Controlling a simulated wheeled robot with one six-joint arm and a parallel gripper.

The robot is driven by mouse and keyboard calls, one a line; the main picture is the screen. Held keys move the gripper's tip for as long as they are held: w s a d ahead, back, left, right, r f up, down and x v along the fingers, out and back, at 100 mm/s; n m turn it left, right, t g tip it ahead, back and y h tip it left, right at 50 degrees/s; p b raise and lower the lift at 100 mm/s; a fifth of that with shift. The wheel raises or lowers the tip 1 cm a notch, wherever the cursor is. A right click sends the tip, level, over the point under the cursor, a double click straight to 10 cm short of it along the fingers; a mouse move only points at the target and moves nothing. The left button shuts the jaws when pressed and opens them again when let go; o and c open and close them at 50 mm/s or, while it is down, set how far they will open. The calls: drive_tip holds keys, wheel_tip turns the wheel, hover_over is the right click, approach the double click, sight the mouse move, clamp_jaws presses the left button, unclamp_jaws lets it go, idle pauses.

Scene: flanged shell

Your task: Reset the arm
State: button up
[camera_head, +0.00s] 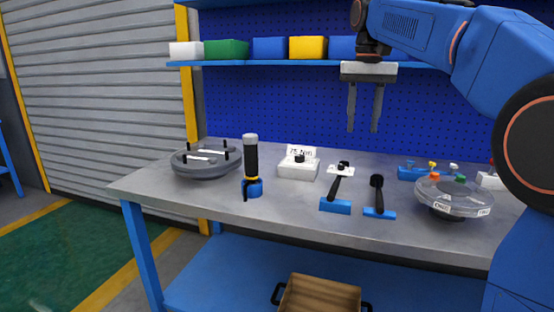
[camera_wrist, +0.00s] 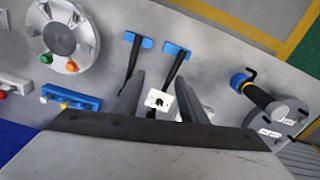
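My gripper (camera_head: 363,130) hangs from my blue arm at the upper right of the head view, its fingers pointing down. The fingers are apart, with nothing between them, high above the workbench (camera_head: 285,215). In the wrist view my gripper (camera_wrist: 160,82) also shows two spread fingers. A small white block with a black knob (camera_wrist: 158,99) appears between them there, but it sits below on the bench.
A grey flanged disc (camera_head: 190,172), a black-handled tool (camera_head: 251,160), a white box (camera_head: 298,168), two blue-ended hammer-like tools (camera_head: 335,206) (camera_head: 380,212) and a clear round shell (camera_head: 455,196) stand on the bench. A shelf with coloured bins (camera_head: 270,48) is behind.

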drive_tip(key=s+d+f+t, duration=0.2)
drive_tip(key=s+d+f, duration=0.1)
drive_tip(key=s+f, duration=1.3)
drive_tip(key=s+d+f+n+t, duration=0.1)
drive_tip(key=s+d+f+t, duration=0.1)
drive_tip(key=s+f, duration=1.4)
drive_tip(key=shift+s+d+f+t, duration=0.25)
drive_tip(key=shift+d+f+t, duration=0.05)
drive_tip(key=shift+d, duration=0.55)
